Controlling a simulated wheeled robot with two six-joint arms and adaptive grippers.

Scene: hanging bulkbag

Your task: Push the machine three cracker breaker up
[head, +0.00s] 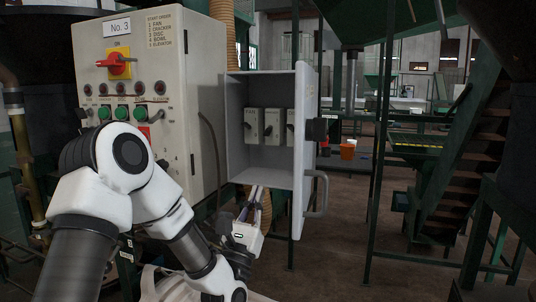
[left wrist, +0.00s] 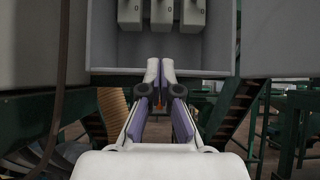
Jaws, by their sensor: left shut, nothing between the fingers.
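The No. 3 machine's grey breaker box (head: 262,85) hangs open beside its control panel (head: 135,75). Three pale breakers stand in a row inside: left (head: 251,126), middle (head: 272,126) and right (head: 290,126). Their labels are too small to tell which is the cracker's. My right gripper is not in view.
The box door (head: 305,150) stands open on the right, with a handle (head: 318,195). A red and yellow switch (head: 119,65) and buttons are on the panel.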

